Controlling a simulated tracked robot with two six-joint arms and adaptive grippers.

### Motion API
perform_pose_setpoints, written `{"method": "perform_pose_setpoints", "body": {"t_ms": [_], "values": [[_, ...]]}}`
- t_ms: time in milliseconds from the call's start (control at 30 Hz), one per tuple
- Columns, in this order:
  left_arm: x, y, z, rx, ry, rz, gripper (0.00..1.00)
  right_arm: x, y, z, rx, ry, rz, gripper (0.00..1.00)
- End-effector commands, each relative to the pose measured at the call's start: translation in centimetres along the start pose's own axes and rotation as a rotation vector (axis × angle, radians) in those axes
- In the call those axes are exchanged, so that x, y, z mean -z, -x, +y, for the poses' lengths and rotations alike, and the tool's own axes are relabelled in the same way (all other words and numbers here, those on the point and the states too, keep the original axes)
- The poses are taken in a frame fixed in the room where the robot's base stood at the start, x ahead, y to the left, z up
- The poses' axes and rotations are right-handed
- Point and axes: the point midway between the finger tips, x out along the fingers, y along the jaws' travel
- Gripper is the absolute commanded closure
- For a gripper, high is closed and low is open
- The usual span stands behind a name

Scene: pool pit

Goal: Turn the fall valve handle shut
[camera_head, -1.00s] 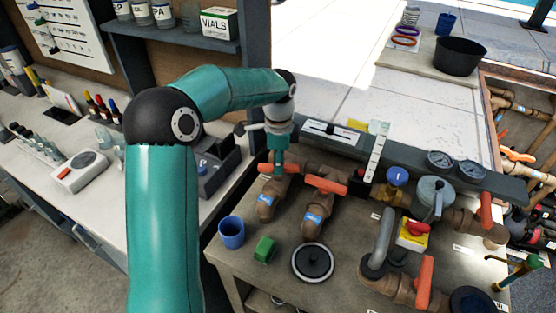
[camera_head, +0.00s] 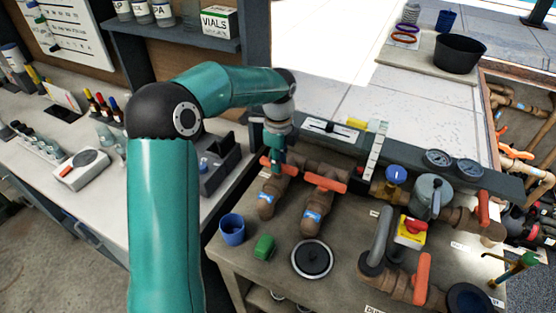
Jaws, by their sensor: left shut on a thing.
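Two brown valves with orange handles stand side by side at the back left of the bench, each with a blue label too small to read. I cannot tell from the labels which is the fall valve. My left gripper (camera_head: 276,157) points down and is shut on the left orange handle (camera_head: 289,171), partly hiding it. The second orange handle (camera_head: 324,182) lies crosswise just right of it, apart from my gripper. More orange handles are an upright one (camera_head: 483,207) at the right and one (camera_head: 421,279) at the front. My right gripper is not in view.
A blue cup (camera_head: 232,230), a green block (camera_head: 264,247) and a round black disc (camera_head: 312,259) are on the bench in front. A grey rail with gauges (camera_head: 438,160) runs along the back. A grey curved pipe (camera_head: 379,238) rises to the right.

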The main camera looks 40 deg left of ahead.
Motion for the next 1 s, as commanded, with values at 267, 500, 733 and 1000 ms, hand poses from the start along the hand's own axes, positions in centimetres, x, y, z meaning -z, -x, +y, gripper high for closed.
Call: {"method": "perform_pose_setpoints", "body": {"t_ms": [267,500,733,1000], "values": [[0.1,0.0,0.0,0.001,-0.003,0.000,0.64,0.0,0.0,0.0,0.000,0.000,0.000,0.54],[0.0,0.0,0.0,0.000,-0.002,-0.001,0.54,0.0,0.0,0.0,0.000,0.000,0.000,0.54],[0.0,0.5,-0.1,0.002,-0.001,-0.001,0.54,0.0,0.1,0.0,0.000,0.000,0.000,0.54],[0.1,4.7,-0.1,0.006,0.000,0.000,0.54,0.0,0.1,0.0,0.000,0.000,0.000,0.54]]}}
